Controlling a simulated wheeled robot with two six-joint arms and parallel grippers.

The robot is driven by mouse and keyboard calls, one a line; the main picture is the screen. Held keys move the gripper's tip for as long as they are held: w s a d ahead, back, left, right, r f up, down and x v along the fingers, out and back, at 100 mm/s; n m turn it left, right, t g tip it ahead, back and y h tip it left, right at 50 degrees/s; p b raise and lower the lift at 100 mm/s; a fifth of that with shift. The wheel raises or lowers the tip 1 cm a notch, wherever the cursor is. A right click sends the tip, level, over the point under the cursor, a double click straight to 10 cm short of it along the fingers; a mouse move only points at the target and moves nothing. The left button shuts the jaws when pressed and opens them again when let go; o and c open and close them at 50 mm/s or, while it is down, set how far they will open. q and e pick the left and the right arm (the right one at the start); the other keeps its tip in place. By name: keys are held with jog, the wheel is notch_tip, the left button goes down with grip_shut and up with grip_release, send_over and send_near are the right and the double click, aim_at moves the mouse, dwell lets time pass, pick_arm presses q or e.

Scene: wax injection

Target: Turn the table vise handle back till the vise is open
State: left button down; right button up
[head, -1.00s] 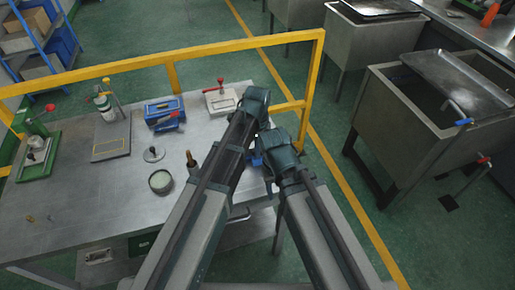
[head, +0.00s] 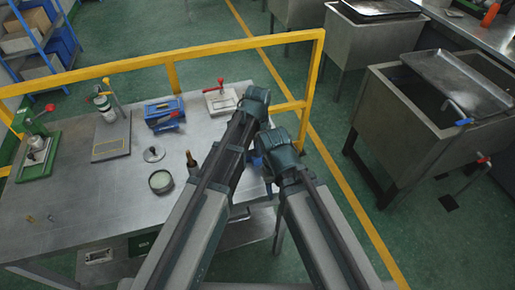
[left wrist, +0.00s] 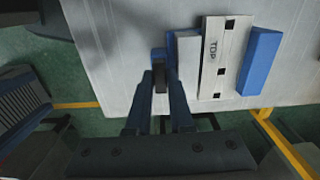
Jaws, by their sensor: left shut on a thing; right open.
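In the left wrist view, the table vise shows blue parts on both sides, with its blue right jaw block (left wrist: 260,62) standing upright in the picture. Between the blue parts lies a pale metal block (left wrist: 222,58) marked TOP. My left gripper (left wrist: 161,88) is shut on the dark vise handle (left wrist: 160,76) at the vise's left end. In the head view, my arms hide most of the vise; a bit of blue (head: 255,160) shows between them. My left gripper's wrist is the higher one, and my right gripper (head: 269,183) is lower, open, with its fingers mostly hidden.
A yellow rail (head: 215,52) runs behind. Steel sinks (head: 400,130) stand to the right.

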pick_arm(q)
jog(key=c, duration=0.8)
grip_release()
jog(key=shift+w+r, duration=0.1)
jog(key=shift+r, duration=0.05)
jog(key=shift+r+p, duration=0.2)
jog(key=shift+p, duration=0.15)
jog(key=r+p, duration=0.7)
jog(key=shift+s+r, duration=0.2)
